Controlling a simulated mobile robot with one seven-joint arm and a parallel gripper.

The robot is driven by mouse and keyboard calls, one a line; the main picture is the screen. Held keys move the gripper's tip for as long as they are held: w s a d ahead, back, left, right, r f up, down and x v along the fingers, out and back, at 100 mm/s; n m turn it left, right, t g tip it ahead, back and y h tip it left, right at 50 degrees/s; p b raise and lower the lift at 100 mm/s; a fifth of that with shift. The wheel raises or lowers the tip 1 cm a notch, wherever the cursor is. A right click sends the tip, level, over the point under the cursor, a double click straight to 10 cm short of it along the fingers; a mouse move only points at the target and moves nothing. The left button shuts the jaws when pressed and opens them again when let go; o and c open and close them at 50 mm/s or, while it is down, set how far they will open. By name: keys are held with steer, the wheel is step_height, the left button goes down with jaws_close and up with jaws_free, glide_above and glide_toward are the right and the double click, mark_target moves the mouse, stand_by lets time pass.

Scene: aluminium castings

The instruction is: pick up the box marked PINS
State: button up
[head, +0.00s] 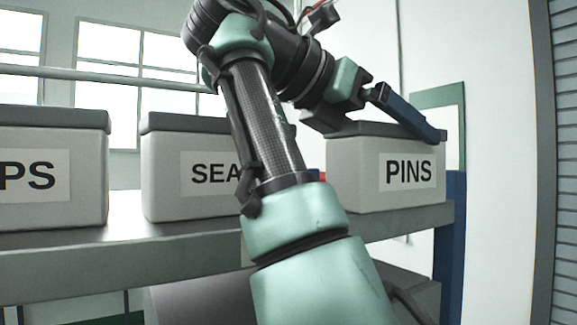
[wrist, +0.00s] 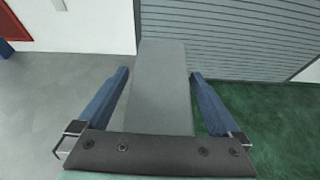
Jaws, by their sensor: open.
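The box marked PINS (head: 350,172) is light grey with a darker grey lid and stands upright at the right end of a shelf in the head view. My gripper (head: 432,135) is at the top of this box, with a blue finger slanting down across the lid's right part. In the wrist view the grey lid (wrist: 160,85) lies between the two blue fingers of my gripper (wrist: 158,76). The fingers are apart, with a gap on each side of the lid. The far finger is hidden in the head view.
A box marked SEA (head: 190,172), its label partly hidden by my arm, and a box ending in PS (head: 75,200) stand to the left on the same grey shelf (head: 120,240). A blue post (head: 450,240) rises at the shelf's right end. Green floor (wrist: 275,115) shows below.

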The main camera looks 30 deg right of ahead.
steer(key=shift+a, duration=0.2)
steer(key=shift+c, duration=1.1)
steer(key=c, duration=1.2)
jaws_close()
steer(key=shift+d+r, duration=0.1)
steer(key=shift+r, duration=0.1)
